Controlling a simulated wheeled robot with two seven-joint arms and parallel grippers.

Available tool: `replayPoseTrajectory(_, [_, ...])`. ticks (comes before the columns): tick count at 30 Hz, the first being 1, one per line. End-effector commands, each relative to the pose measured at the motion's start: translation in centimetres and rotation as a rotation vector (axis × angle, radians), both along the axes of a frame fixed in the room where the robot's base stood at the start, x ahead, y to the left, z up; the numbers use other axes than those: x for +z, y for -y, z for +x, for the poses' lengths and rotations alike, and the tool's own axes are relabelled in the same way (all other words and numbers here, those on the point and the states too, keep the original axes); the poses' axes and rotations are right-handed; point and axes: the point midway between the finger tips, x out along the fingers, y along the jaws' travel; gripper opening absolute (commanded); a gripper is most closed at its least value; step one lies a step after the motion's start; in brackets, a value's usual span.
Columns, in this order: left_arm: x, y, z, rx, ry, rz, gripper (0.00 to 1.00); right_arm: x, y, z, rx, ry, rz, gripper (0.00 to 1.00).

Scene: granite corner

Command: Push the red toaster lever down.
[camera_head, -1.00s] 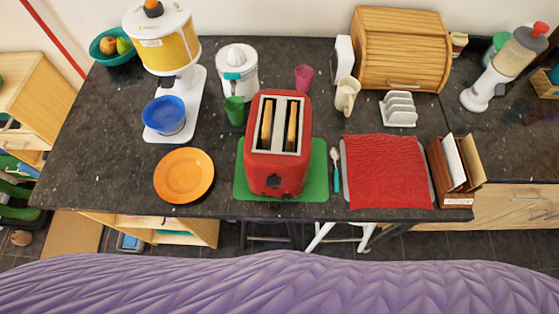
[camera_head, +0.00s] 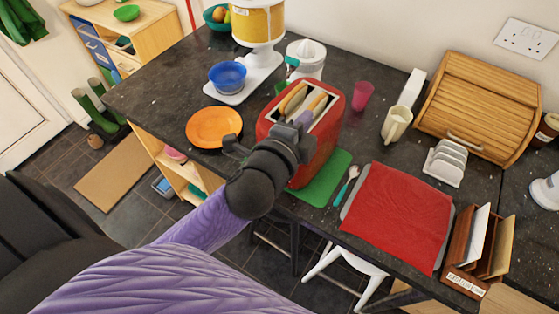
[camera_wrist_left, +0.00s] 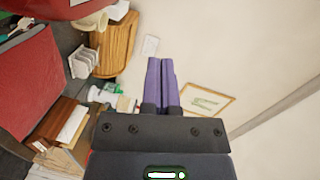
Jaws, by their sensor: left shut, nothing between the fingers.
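The red toaster (camera_head: 326,150) stands on a green mat (camera_head: 327,181) on the dark worktop, with bread in its two slots (camera_head: 291,98). My left gripper (camera_head: 304,121) is in front of the toaster in the head view, its purple fingers overlapping the near end of the slots. Whether it touches the toaster I cannot tell. The wrist view shows the left fingers (camera_wrist_left: 160,80) closed together with nothing between them. The lever on the toaster's front is hidden behind my left wrist and gripper. My right gripper is not in view.
An orange plate (camera_head: 214,127) and a blue bowl (camera_head: 228,74) stand left of the toaster. A spoon (camera_head: 346,184), a red cloth (camera_head: 398,215) and a letter rack (camera_head: 480,252) are to the right. A pink cup (camera_head: 362,95) and a cream mug (camera_head: 396,123) stand behind.

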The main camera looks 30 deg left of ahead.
Motion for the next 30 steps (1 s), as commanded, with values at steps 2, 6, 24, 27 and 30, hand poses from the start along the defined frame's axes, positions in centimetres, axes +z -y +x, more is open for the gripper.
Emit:
replayPoseTrajectory(2, [3.3,1.5,1.1,-0.102,0.179,0.208,0.0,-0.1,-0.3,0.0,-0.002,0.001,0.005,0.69])
replayPoseTrajectory(6, [8.5,5.8,1.4,-0.298,0.566,0.699,0.0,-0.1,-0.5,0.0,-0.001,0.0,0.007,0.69])
replayPoseTrajectory(24, [-3.4,0.9,-1.6,0.873,-1.346,-1.394,0.0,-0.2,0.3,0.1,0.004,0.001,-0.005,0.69])
replayPoseTrajectory(27, [-3.6,-3.1,-1.1,0.913,-1.246,-1.179,0.0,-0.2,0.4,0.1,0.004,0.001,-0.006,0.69])
replayPoseTrajectory(30, [-3.3,-5.9,-0.9,0.949,-1.184,-1.035,0.0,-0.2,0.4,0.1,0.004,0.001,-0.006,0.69])
